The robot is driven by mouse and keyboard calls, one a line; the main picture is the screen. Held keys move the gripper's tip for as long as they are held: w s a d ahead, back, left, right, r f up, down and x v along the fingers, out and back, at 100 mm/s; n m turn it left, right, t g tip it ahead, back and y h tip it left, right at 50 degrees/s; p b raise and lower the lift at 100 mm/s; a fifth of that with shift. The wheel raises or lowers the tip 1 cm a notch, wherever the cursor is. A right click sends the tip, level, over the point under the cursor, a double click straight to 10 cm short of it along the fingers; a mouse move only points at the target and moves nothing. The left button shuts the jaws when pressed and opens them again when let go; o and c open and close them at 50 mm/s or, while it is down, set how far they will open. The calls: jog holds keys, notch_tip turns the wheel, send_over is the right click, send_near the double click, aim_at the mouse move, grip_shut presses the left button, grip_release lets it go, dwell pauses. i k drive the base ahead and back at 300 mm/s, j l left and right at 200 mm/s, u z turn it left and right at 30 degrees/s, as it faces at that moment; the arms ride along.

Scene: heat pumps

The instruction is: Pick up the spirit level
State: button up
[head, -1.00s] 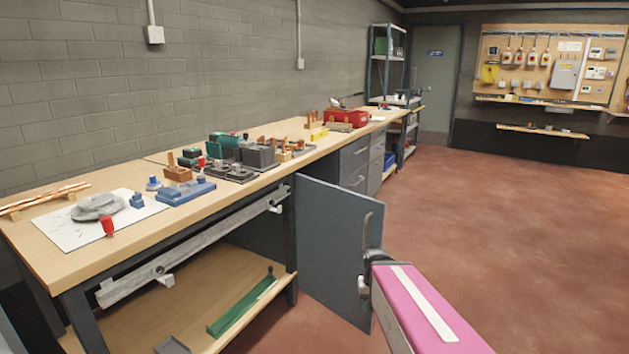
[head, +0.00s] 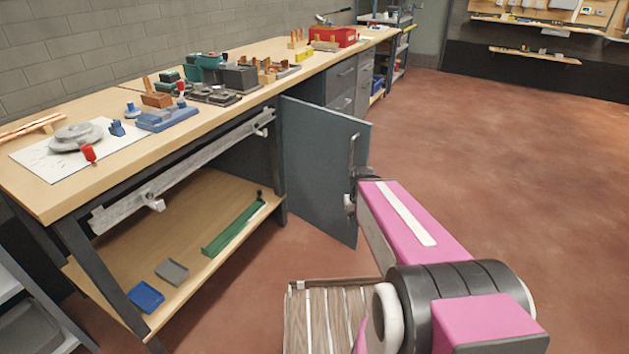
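I cannot make out for sure which thing is the spirit level. A long pale grey metal bar (head: 195,165) rests on brackets along the front of the workbench, below its top. A small yellow block (head: 304,55) lies far back on the workbench. A long green piece (head: 233,228) lies on the lower shelf. My pink arm reaches forward from the lower right. Its dark far end, around my gripper (head: 353,192), shows small in front of the open cabinet door, near the handle. The fingers are too small and partly hidden to tell their state. Contact with the door is unclear.
The workbench top (head: 190,165) carries several tools and fittings. The grey cabinet door (head: 318,160) stands open into the room. A blue tray (head: 146,297) and a grey tray (head: 172,271) lie on the lower shelf (head: 205,200). The red-brown floor (head: 500,170) at right is clear.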

aim_at(304, 54)
jog(key=i+l+z, duration=0.45)
jog(key=i+z, duration=0.2)
jog(key=i+l+z, duration=0.2)
jog(key=i, duration=0.5)
jog(key=i+l+z, duration=0.2)
jog(key=i, duration=0.55)
jog(key=i+u, duration=0.5)
jog(key=i+l+u, duration=0.25)
jog(key=u, duration=0.25)
jog(key=i+l+u, duration=0.35)
jog(key=u, duration=0.15)
